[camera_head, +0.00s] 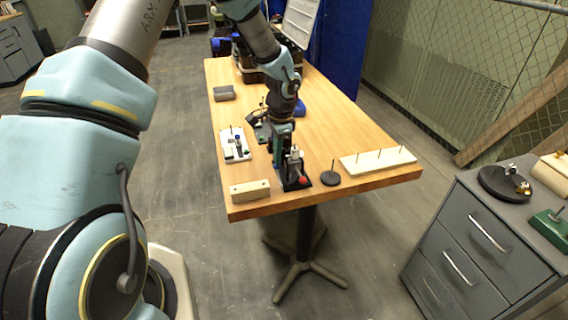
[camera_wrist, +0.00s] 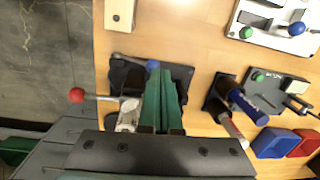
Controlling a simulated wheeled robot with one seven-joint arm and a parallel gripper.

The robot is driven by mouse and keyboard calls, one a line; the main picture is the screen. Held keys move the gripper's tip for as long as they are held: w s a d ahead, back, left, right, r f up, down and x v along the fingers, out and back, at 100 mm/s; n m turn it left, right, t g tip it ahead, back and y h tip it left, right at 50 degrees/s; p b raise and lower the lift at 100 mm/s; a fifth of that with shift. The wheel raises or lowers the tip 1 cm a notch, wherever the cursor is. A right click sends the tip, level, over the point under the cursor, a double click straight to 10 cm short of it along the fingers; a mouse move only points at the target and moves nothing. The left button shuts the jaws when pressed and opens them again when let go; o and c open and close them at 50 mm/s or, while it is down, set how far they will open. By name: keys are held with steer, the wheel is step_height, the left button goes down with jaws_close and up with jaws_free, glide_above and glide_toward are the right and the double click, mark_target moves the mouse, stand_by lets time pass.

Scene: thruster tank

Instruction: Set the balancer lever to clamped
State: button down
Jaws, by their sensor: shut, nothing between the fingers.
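A small fixture with a black base (camera_wrist: 130,78) stands near the table's near edge; I take it to be the balancer. A lever with a red knob (camera_wrist: 76,95) sticks out to the left in the wrist view, and the red knob (camera_head: 303,180) also shows in the head view. A second lever ends in a blue knob (camera_wrist: 152,65). My gripper (camera_wrist: 165,75), with green fingers, is shut and empty, pointing down over this fixture. Its fingers hide part of the fixture. I cannot tell whether they touch it, or which lever position is clamped.
Close by are a wooden block (camera_head: 250,190), a white board with knobs (camera_head: 236,153), a black disc with a peg (camera_head: 330,178) and a pale pegged strip (camera_head: 378,160). Blue (camera_wrist: 273,142) and red (camera_wrist: 305,142) boxes lie right in the wrist view.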

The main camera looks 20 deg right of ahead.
steer(key=shift+s+f, duration=0.1)
steer(key=shift+s, duration=0.7)
step_height(320, 180, up, 11)
steer(key=b, duration=0.2)
steer(key=shift+s+d+b, duration=0.25)
steer(key=shift+s+b, duration=0.05)
steer(key=shift+s, duration=0.05)
steer(key=shift+a+f, duration=0.1)
